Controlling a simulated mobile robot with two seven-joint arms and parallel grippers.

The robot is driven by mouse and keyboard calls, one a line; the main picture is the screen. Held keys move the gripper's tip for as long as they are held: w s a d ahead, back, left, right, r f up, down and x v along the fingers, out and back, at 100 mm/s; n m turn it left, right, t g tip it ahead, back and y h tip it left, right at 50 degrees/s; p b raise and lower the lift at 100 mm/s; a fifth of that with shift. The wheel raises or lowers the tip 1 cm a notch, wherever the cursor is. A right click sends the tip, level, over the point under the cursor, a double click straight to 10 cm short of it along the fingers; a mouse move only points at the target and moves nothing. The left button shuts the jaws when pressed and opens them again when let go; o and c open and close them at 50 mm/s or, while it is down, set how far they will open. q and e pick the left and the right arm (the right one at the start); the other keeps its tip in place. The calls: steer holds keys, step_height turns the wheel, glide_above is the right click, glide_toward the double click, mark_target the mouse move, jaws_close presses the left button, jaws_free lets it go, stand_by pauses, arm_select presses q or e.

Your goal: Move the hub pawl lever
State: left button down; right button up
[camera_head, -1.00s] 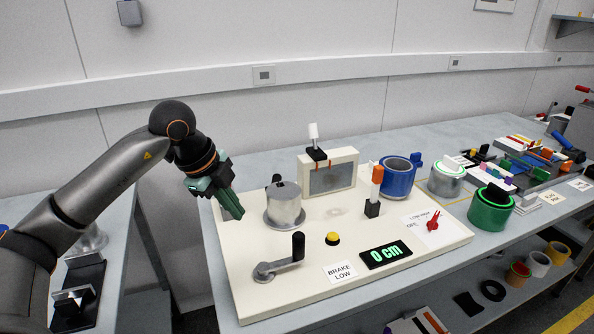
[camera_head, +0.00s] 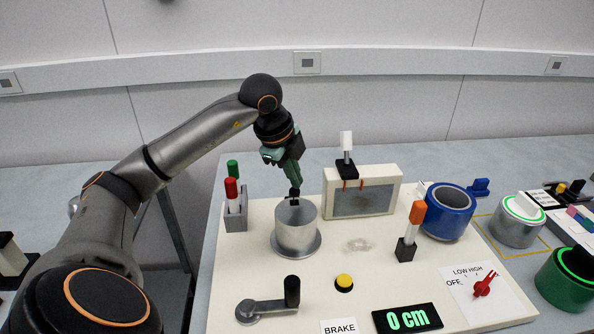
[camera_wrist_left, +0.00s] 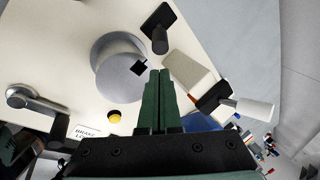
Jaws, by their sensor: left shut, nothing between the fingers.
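The metal hub (camera_head: 296,228) is a grey cylinder on a flanged base on the cream panel. A small black piece (camera_head: 294,194), which looks like the pawl lever, stands at its top rear edge. In the left wrist view the black piece (camera_wrist_left: 139,67) shows as a dark square on the hub (camera_wrist_left: 112,62). My left gripper (camera_head: 297,184) is shut and empty, pointing down just above and behind the hub. In the wrist view its fingertips (camera_wrist_left: 160,73) are close to the right of the black piece; contact cannot be told. My right gripper is out of view.
Red and green markers in a grey holder (camera_head: 236,220) stand left of the hub. A cream box with a white-handled switch (camera_head: 361,198) stands right. A crank (camera_head: 266,306), yellow button (camera_head: 344,283) and display reading 0 cm (camera_head: 407,320) lie in front.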

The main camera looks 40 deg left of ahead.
arm_select(q)
steer(key=x, duration=0.6)
steer(key=shift+w+f, duration=0.1)
steer(key=shift+f, duration=0.05)
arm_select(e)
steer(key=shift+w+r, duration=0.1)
